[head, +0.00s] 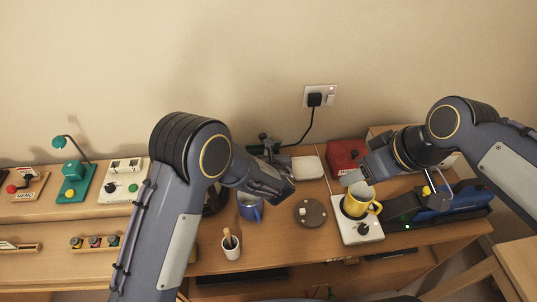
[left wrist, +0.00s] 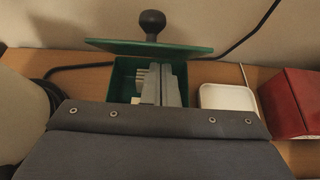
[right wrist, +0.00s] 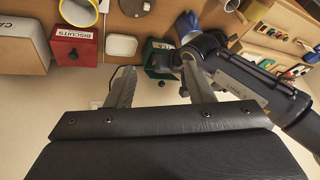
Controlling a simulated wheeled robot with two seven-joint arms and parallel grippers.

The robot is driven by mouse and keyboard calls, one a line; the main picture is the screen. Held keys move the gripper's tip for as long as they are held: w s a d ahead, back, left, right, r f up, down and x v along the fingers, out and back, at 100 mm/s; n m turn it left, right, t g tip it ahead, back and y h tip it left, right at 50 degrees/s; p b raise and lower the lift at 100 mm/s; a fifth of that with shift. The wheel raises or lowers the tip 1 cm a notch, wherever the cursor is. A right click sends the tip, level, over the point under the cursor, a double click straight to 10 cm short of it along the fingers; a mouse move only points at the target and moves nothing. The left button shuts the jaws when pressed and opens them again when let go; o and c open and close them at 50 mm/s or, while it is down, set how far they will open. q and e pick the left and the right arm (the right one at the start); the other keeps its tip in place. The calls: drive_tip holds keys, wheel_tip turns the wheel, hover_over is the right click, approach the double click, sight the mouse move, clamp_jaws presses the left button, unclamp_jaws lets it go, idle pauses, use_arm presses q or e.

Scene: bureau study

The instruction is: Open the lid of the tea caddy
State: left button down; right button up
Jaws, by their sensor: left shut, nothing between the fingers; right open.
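The tea caddy is a green box (left wrist: 122,72) at the back of the desk. Its green lid (left wrist: 105,45) has a round black knob (left wrist: 152,22) and stands raised, leaving a dark gap into the box. My left gripper (left wrist: 160,70) is shut and empty, its fingertips at the opening under the lid; whether they touch the lid is unclear. In the head view the caddy (head: 256,150) is partly hidden by my left gripper (head: 272,156). My right gripper (head: 354,176) is open and empty, above the desk near the red box; its spread fingers show in the right wrist view (right wrist: 160,88).
A white dish (head: 308,168) and a red biscuits box (head: 343,156) stand right of the caddy. A black cable (head: 302,135) runs behind the caddy.

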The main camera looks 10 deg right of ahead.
sight(266, 136)
use_arm(q)
drive_tip(key=shift+w+r+b, duration=0.2)
drive_tip(key=shift+r+b, duration=0.05)
drive_tip(key=shift+b, duration=0.2)
use_arm(e)
drive_tip(key=s+a+f+m+t, duration=0.1)
drive_tip(key=s+f+m, duration=0.5)
drive_tip(key=s, duration=0.3)
drive_tip(key=shift+a+f, duration=0.2)
drive_tip(key=shift+a, duration=0.15)
use_arm(q)
drive_tip(key=shift+w+r+b, duration=0.2)
drive_tip(key=shift+b, duration=0.1)
use_arm(e)
drive_tip(key=shift+f, duration=0.3)
use_arm(q)
drive_tip(key=shift+w+r+b, duration=0.65)
drive_tip(key=shift+w+b, duration=0.15)
drive_tip(key=shift+b, duration=0.35)
drive_tip(key=shift+w+r+b, duration=0.35)
drive_tip(key=shift+w+b, duration=0.05)
drive_tip(key=shift+w, duration=0.15)
drive_tip(key=shift+w+r+b, duration=0.25)
drive_tip(key=shift+w, duration=0.25)
drive_tip(key=shift+w+r+b, duration=0.2)
drive_tip(key=shift+w, duration=0.25)
use_arm(e)
drive_tip(key=shift+f, duration=2)
